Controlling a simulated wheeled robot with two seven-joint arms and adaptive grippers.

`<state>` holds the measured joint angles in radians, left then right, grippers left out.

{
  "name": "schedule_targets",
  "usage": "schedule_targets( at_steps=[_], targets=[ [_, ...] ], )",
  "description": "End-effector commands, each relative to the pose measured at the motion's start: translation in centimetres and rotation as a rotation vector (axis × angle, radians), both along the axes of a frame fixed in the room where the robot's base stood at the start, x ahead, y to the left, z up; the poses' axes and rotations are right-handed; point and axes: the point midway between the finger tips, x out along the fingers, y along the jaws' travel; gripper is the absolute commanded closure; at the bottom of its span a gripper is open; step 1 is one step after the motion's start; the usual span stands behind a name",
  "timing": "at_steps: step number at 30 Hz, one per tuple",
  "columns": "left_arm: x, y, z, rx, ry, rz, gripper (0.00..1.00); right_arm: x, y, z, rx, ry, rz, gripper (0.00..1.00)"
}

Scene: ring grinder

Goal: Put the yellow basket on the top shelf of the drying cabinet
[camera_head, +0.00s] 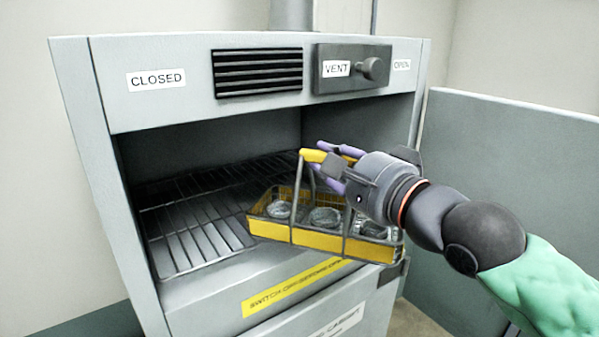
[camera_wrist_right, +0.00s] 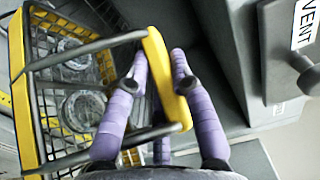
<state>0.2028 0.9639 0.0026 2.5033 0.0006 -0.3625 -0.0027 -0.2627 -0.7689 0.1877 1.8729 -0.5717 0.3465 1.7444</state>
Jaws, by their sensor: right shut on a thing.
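The yellow basket (camera_head: 318,241) hangs from its handle in my right gripper (camera_head: 335,165), in front of the drying cabinet's opening on the right. It holds several round glass pieces and looks slightly tilted. The right gripper's purple fingers are shut on the yellow handle bar; this also shows in the right wrist view (camera_wrist_right: 165,85), with the basket (camera_wrist_right: 18,90) at the left. The drying cabinet (camera_head: 85,110) is open at the front. Its wire shelf (camera_head: 190,225) shows bare on the left; the basket hides part of its right side. My left gripper is not in view.
The cabinet's upper panel has a vent grille and a vent slide with a knob (camera_head: 374,69), which also shows close to the fingers in the wrist view (camera_wrist_right: 310,78). The open grey door (camera_head: 500,150) stands at the right. Free room lies above the wire shelf.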

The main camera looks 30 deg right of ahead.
Motion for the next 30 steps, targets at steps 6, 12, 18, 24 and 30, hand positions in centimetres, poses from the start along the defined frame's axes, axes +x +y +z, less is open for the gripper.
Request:
schedule_targets(
  at_steps=[6, 12, 18, 24, 30],
  targets=[
    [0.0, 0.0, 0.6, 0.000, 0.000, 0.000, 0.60, 4.7, 0.3, 0.3, -0.001, -0.001, -0.002, 1.00],
    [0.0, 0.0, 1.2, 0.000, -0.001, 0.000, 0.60, 7.5, 0.5, 0.4, 0.000, -0.005, -0.002, 1.00],
    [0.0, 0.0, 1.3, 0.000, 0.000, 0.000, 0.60, 8.2, 0.5, -0.2, 0.001, -0.005, -0.002, 1.00],
    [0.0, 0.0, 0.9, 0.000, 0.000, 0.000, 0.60, 8.1, 0.5, -2.6, 0.001, -0.004, -0.002, 1.00],
    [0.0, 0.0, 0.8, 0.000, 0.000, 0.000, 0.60, 8.1, 0.6, -3.2, 0.001, -0.008, -0.001, 1.00]
  ],
)
